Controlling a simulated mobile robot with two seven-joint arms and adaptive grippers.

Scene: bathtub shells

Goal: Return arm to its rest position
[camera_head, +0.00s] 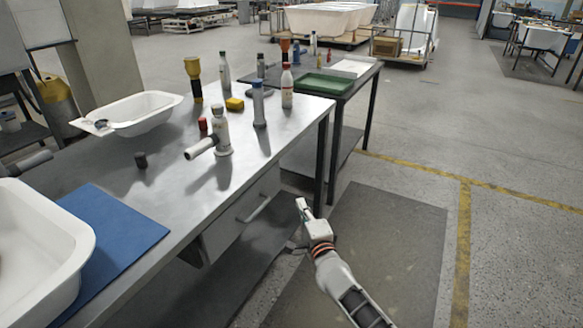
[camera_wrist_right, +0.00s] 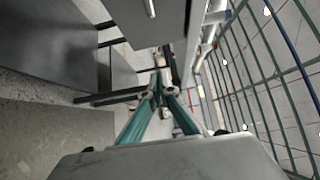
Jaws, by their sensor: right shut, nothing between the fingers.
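My right arm comes in from the lower right in the head view. Its right gripper (camera_head: 301,206) hangs over the floor, in front of the steel table's drawer side and apart from the table. In the right wrist view the two green fingers (camera_wrist_right: 160,92) come together at their tips, with nothing between them. The gripper is shut and empty.
The steel table (camera_head: 110,172) holds a white basin (camera_head: 150,112), a blue mat (camera_head: 125,232), a white tub (camera_head: 40,240) and several bottles. A drawer (camera_head: 240,215) is below. A second table has a green tray (camera_head: 322,84). Floor at right (camera_head: 520,230) is clear.

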